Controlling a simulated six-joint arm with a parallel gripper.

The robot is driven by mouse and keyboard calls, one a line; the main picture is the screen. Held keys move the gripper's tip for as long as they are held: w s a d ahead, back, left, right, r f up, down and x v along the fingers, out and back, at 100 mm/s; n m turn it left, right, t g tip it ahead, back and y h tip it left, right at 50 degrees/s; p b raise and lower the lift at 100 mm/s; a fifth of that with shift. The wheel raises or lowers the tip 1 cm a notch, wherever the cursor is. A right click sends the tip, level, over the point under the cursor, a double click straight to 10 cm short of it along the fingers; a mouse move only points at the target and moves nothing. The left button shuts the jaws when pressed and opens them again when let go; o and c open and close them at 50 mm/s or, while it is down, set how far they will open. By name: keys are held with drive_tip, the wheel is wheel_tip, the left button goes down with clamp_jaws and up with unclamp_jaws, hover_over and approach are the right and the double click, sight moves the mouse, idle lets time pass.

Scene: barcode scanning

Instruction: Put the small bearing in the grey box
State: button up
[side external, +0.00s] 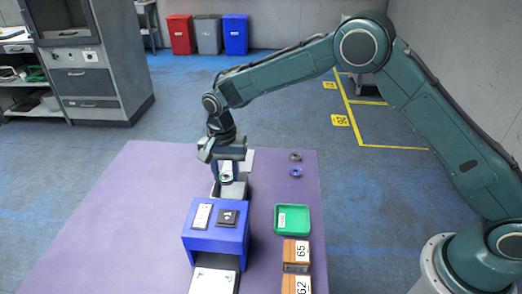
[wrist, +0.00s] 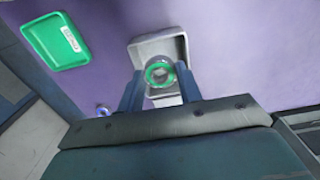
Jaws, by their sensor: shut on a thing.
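My gripper (side external: 226,172) is shut on a small bearing with a green ring (wrist: 150,76) and holds it up between its fingertips. The bearing also shows in the side external view (side external: 226,178). In the wrist view the fingers (wrist: 160,88) are on either side of it. The grey box (wrist: 182,48) is open and lies beyond the bearing in the wrist view; the bearing overlaps its near part. In the side external view the grey box (side external: 249,158) is partly hidden by my gripper. The height of the bearing over the box is hard to tell.
A grey bearing (side external: 295,157) and a blue bearing (side external: 296,173) lie on the purple table (side external: 120,215). The table's left side is clear.

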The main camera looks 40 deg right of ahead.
drive_tip(key=shift+f, duration=3.6)
drive_tip(key=o, duration=1.1)
drive_tip(key=shift+c, duration=0.2)
drive_tip(key=shift+r, duration=0.1)
drive_tip(key=shift+r, duration=3.95)
